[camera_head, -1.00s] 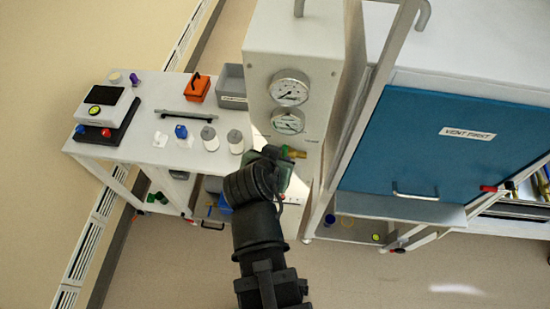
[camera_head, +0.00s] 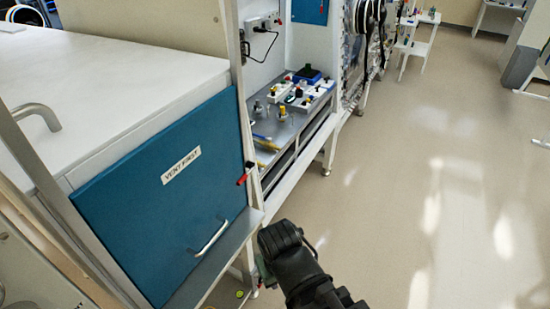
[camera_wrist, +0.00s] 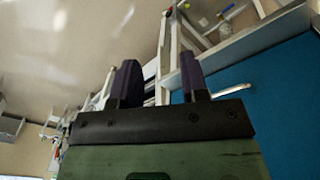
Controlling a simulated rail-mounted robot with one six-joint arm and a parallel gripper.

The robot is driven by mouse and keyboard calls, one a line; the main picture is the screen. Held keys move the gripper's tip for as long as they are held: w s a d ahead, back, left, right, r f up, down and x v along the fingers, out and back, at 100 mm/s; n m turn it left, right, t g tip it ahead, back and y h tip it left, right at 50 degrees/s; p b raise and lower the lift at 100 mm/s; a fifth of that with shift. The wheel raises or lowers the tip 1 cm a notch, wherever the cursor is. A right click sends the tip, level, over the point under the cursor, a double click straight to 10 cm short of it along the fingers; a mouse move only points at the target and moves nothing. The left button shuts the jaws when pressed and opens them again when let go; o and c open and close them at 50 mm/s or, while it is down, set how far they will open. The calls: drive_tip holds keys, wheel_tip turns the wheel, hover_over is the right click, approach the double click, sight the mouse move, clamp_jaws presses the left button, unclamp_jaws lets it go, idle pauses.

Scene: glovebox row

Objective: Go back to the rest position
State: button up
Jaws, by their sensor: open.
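My gripper shows in the wrist view (camera_wrist: 160,82) with its two dark fingers apart and nothing between them. The blue door (camera_head: 165,205) carries a "VENT FIRST" label (camera_head: 182,165) and a pale bar handle (camera_head: 208,238). The door also fills the right side of the wrist view (camera_wrist: 290,110). No rest position is marked in view.
A bench (camera_head: 290,122) with several small coloured items stands past the door. A red-handled latch (camera_head: 246,173) sits at the door's right edge. The floor (camera_head: 440,180) on the right is clear.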

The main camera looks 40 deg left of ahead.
drive_tip(key=w+d+f+m+g+b, duration=0.1)
drive_tip(key=w+d+f+m+b, duration=0.15)
drive_tip(key=w+d, duration=0.55)
drive_tip(key=w+d+f+m+b, duration=0.2)
drive_tip(key=w+d+f+m, duration=0.3)
drive_tip(key=d, duration=0.5)
drive_tip(key=w+d+f+m+b, duration=0.1)
drive_tip(key=w+d+m, duration=0.1)
drive_tip(key=d, duration=0.7)
drive_tip(key=w+d+f+m+b, duration=0.1)
drive_tip(key=w+d, duration=0.3)
drive_tip(key=d, duration=0.6)
drive_tip(key=shift+d+m+b, duration=0.3)
drive_tip(key=shift+m+b, duration=0.35)
drive_tip(key=shift+b, duration=0.05)
